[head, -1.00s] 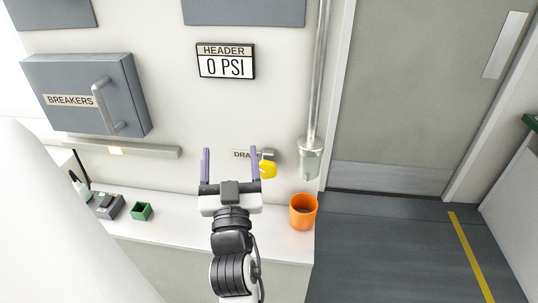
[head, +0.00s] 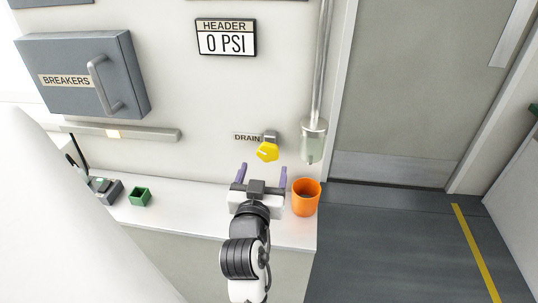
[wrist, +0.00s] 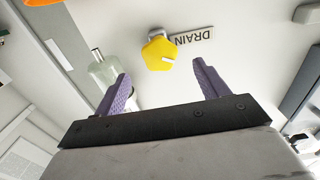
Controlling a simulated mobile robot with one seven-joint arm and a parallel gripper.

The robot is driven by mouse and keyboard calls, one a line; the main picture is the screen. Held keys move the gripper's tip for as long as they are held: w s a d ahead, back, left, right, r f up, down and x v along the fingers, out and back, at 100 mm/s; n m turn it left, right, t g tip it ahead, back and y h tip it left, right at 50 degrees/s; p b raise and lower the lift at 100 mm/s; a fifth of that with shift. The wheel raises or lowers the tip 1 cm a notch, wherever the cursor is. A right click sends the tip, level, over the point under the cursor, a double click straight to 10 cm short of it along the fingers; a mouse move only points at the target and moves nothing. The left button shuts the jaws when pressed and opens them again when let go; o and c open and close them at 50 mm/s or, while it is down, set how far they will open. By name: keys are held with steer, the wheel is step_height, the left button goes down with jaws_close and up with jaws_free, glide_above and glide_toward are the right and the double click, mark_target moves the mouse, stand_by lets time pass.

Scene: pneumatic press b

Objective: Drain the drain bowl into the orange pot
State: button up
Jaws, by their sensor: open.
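A yellow drain knob (head: 267,152) sits on the wall beside the DRAIN label (head: 247,137); it also shows in the wrist view (wrist: 159,53), beyond and between my fingers. The drain bowl (head: 313,143), a grey-topped clear cup, hangs at the lower end of a vertical pipe; it shows in the wrist view too (wrist: 103,70). The orange pot (head: 305,198) stands on the counter, roughly below the bowl. My gripper (head: 262,173) is open and empty, below and in front of the knob, apart from it. Whether the bowl holds liquid I cannot tell.
The white counter (head: 190,210) ends just right of the pot. A small green box (head: 139,197) stands to its left. A grey BREAKERS cabinet (head: 82,75) and a HEADER sign reading 0 PSI (head: 226,37) are on the wall. A grey door (head: 410,90) is at right.

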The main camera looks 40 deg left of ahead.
mark_target(268, 153)
steer(key=p+x, duration=0.2)
steer(key=x, duration=0.7)
steer(key=shift+w+r+p, duration=0.2)
steer(key=shift+w+p, duration=0.05)
steer(key=shift+p, duration=0.05)
steer(key=shift+c, duration=0.4)
steer(key=c, duration=0.9)
steer(key=shift+f+m+b, duration=0.25)
steer(key=shift+m+b, duration=0.65)
steer(key=shift+b, duration=0.35)
steer(key=shift+r+m+b, duration=0.2)
steer(key=shift+m+b, duration=0.2)
steer(key=shift+m, duration=0.3)
steer(key=o, duration=1)
